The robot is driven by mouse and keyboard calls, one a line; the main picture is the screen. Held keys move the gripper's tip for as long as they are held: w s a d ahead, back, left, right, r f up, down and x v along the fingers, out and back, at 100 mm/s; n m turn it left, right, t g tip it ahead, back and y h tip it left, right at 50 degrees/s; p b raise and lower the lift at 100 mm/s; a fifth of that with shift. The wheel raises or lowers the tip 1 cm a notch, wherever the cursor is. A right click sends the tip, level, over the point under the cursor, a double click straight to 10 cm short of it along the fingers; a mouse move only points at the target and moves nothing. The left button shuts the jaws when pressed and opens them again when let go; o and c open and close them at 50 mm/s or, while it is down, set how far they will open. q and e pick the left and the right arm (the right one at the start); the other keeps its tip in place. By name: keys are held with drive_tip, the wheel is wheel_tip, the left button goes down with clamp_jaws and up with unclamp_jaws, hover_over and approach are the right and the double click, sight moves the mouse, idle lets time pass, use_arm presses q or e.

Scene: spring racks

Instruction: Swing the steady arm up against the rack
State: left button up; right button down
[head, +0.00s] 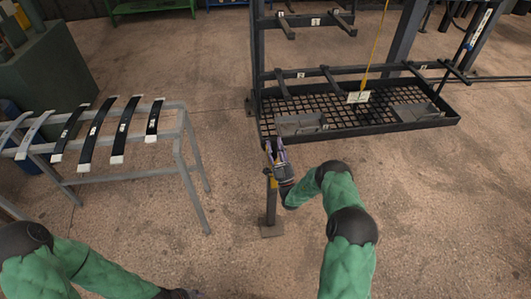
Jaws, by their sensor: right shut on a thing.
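The dark rack (256,60) stands at the upper right with a mesh-floored tray (385,130) at its foot. A short post (271,206) on a square floor plate stands in front of the tray's left corner, with a yellow part near its top. My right gripper (276,150) is at the top of this post, close to the tray corner, and is shut on what seems to be the steady arm. The gripper hides most of the held part, so its outline is unclear. My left gripper (180,294) barely shows at the bottom edge; its fingers cannot be made out.
A grey metal stand (188,150) at the left carries several dark leaf springs (95,133). A dark green cabinet (45,85) stands behind it. Grey blocks (300,124) and a pale tag (358,97) on a yellow cord are at the tray. The floor between stand and post is clear.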

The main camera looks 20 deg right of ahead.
drive_tip(key=shift+s+d+m+h, duration=0.15)
drive_tip(key=shift+d+m+h, duration=0.55)
drive_tip(key=shift+d, duration=0.1)
drive_tip(key=c, duration=1.1)
unclamp_jaws()
drive_tip(key=shift+d, duration=0.1)
drive_tip(key=o, duration=0.4)
drive_tip(key=shift+c, duration=0.2)
drive_tip(key=shift+f, duration=0.1)
wheel_tip(320, 180, up, 10)
drive_tip(key=shift+s, duration=0.1)
